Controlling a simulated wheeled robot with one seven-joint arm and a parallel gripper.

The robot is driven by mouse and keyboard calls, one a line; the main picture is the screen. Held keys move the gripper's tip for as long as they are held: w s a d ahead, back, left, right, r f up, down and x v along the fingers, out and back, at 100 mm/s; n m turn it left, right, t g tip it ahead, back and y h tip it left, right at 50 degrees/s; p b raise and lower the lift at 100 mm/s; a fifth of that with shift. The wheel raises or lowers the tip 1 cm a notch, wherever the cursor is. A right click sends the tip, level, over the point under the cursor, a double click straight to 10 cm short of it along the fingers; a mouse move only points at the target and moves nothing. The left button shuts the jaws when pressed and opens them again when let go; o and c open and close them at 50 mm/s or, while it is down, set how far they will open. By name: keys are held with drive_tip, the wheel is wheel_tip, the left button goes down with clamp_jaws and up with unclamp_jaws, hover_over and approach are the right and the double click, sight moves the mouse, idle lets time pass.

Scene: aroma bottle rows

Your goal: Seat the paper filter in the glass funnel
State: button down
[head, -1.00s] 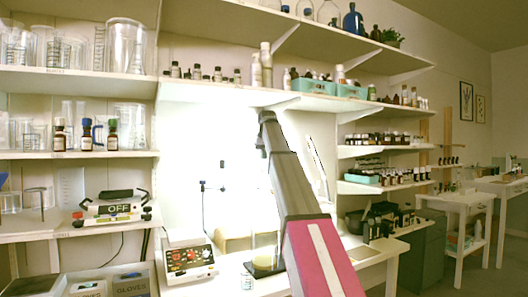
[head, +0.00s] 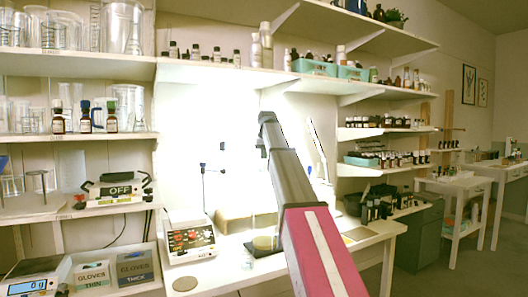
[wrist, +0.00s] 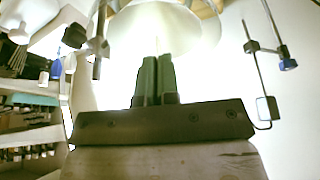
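In the wrist view my gripper (wrist: 157,62) points up the picture, its two dark green fingers close together with a thin pale line between them. A pale, wide, cone-like shape (wrist: 160,28) spreads just beyond the fingertips; it looks like the paper filter held between them, though glare washes out its edges. In the head view my arm reaches toward the bright wall and the fingers are lost in glare. I cannot make out the glass funnel clearly in either view.
Clamp rods (wrist: 288,64) flank my gripper in the wrist view.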

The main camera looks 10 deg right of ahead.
drive_tip(key=shift+f, duration=0.3)
drive_tip(key=c, duration=1.3)
unclamp_jaws()
drive_tip(key=v, duration=1)
drive_tip(key=shift+s+r, duration=0.2)
drive_tip(key=shift+r, duration=0.15)
